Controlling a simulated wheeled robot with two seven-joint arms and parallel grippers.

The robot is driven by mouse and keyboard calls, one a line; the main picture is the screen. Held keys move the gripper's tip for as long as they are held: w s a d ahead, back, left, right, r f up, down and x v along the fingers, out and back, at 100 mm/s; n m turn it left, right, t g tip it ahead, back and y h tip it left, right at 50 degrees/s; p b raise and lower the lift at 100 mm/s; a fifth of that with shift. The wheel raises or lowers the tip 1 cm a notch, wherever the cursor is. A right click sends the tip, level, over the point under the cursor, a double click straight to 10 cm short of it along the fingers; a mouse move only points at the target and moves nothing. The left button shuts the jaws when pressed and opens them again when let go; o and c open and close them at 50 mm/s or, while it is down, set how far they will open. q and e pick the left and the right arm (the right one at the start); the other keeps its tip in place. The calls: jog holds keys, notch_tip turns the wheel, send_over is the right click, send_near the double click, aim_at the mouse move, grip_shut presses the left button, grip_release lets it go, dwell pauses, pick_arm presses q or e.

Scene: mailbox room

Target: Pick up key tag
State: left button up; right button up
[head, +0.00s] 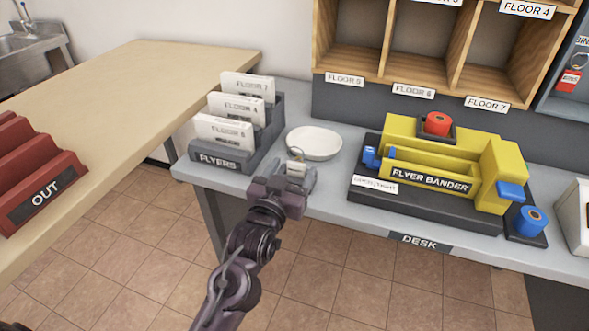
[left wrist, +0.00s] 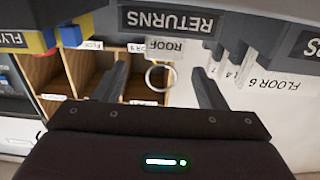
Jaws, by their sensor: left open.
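A small white key tag (head: 296,169) with a metal ring shows at the front edge of the grey desk, just in front of the white dish. In the left wrist view the ring (left wrist: 158,77) hangs between the fingers, beside a white label (left wrist: 170,48) reading ROOF. My left gripper (head: 287,180) is open at the desk's front edge, with its fingers on either side of the tag. Whether they touch it, and what the tag rests on, I cannot tell. My right gripper is not in view.
The white dish (head: 314,143) lies between the flyer rack (head: 222,160) and the yellow flyer bander (head: 440,165). Wooden pigeonholes (head: 415,75) stand behind. A red tag (head: 569,82) hangs at the far right. A red OUT tray (head: 35,170) sits on the left counter.

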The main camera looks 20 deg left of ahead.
aim_at(296, 162)
pick_arm(q)
jog(key=w, duration=0.4)
jog(key=shift+w+a+f, duration=0.1)
jog(key=shift+w+f, duration=0.1)
jog(key=shift+f, duration=0.2)
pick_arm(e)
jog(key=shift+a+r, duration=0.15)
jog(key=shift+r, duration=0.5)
pick_arm(q)
jog(key=shift+c, duration=0.3)
jog(key=c, duration=1)
